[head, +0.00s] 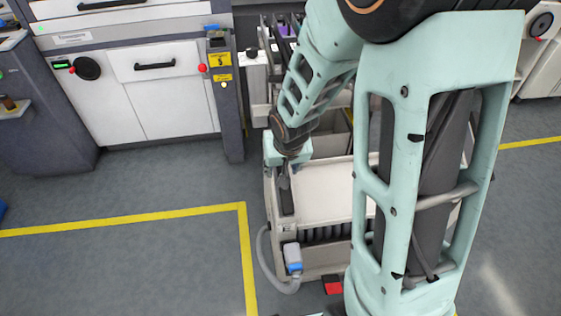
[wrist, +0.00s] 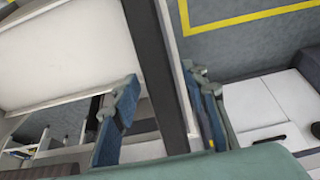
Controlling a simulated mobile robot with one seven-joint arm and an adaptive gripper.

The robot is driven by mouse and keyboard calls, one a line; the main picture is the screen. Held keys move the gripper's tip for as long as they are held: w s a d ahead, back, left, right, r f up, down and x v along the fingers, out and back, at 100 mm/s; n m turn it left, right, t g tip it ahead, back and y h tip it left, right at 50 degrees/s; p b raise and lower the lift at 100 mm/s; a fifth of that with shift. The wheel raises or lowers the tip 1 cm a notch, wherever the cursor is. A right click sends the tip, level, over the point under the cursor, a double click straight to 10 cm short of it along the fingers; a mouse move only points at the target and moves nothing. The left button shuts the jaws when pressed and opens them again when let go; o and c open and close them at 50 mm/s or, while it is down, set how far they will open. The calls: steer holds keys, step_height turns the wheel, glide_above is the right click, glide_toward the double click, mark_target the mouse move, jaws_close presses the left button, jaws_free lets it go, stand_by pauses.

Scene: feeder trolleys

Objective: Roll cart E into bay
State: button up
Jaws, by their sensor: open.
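A pale feeder cart (head: 325,190) stands in front of the gap between the machines, partly hidden behind my arm. No letter E can be read on it. In the wrist view my gripper (wrist: 163,88) is open, one finger on each side of the bar, with visible space. The bay opening (head: 275,40) is behind the cart, largely hidden by my arm.
A white machine (head: 150,95) with a dark post (head: 228,110) stands left of the gap. A yellow floor line (head: 130,220) marks the left floor; another shows at right. A grey hose with a blue connector (head: 292,257) hangs at the cart's front, near a red pedal (head: 333,285).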

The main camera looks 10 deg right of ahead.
jaws_close()
stand_by(0.4)
